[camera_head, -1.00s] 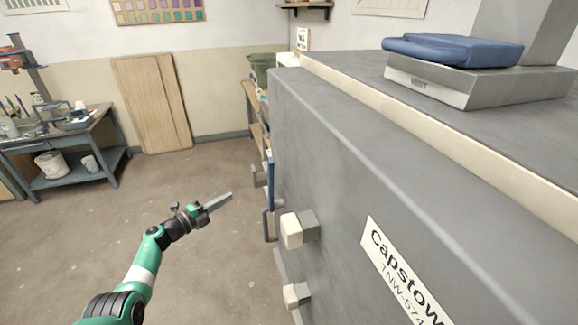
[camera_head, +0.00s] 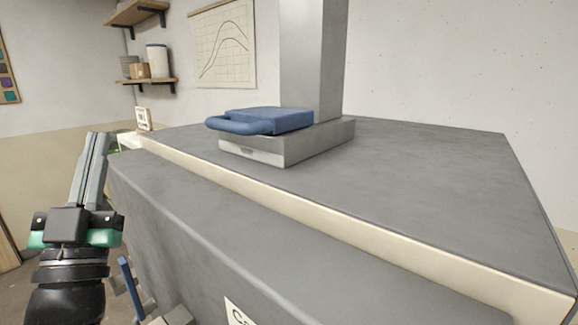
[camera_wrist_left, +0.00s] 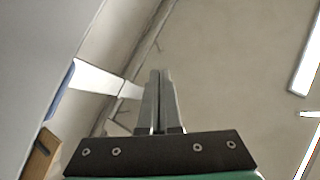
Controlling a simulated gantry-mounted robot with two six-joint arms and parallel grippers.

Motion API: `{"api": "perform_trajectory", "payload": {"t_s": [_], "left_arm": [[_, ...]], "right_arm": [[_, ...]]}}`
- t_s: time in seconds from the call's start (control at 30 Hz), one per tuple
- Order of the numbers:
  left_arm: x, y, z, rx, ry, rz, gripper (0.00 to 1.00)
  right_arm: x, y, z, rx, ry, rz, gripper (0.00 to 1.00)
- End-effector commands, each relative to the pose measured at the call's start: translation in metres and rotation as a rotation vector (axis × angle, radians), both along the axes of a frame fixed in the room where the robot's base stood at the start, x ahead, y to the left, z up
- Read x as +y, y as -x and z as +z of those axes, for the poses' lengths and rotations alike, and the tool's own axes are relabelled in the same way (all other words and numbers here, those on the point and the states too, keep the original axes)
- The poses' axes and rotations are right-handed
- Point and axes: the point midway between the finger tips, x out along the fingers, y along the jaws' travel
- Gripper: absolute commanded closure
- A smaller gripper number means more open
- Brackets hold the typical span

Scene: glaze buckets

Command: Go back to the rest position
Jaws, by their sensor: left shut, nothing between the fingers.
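My left gripper (camera_head: 95,150) stands upright at the left of the head view, to the left of the large grey kiln (camera_head: 400,180). Its two fingers lie together with nothing between them. In the left wrist view the fingers (camera_wrist_left: 159,80) also touch or nearly touch at their tips, against a pale wall or ceiling. My right gripper is not in either view.
Wall shelves (camera_head: 150,82) hang behind. A blue handle (camera_head: 130,285) shows low on the kiln's side. The air above the kiln's near top is clear.

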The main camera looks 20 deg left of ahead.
Motion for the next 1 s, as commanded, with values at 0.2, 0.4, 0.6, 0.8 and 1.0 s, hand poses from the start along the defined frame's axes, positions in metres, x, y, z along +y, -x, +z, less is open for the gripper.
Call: {"api": "perform_trajectory", "payload": {"t_s": [0.2, 0.4, 0.6, 0.8, 1.0], "left_arm": [[-0.138, 0.06, 0.03, -0.034, 0.138, -0.549, 1.0], [-0.168, 0.078, 0.105, -0.016, 0.143, -0.674, 1.0], [-0.167, 0.077, 0.197, -0.016, 0.143, -0.67, 1.0], [-0.167, 0.077, 0.299, -0.016, 0.144, -0.668, 1.0], [-0.166, 0.077, 0.369, -0.016, 0.143, -0.668, 1.0]], "right_arm": [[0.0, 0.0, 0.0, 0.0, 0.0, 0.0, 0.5], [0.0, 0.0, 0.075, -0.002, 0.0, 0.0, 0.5], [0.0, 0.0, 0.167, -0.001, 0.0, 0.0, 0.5], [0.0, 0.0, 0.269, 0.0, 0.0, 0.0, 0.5], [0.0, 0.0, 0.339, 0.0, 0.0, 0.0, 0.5]]}}
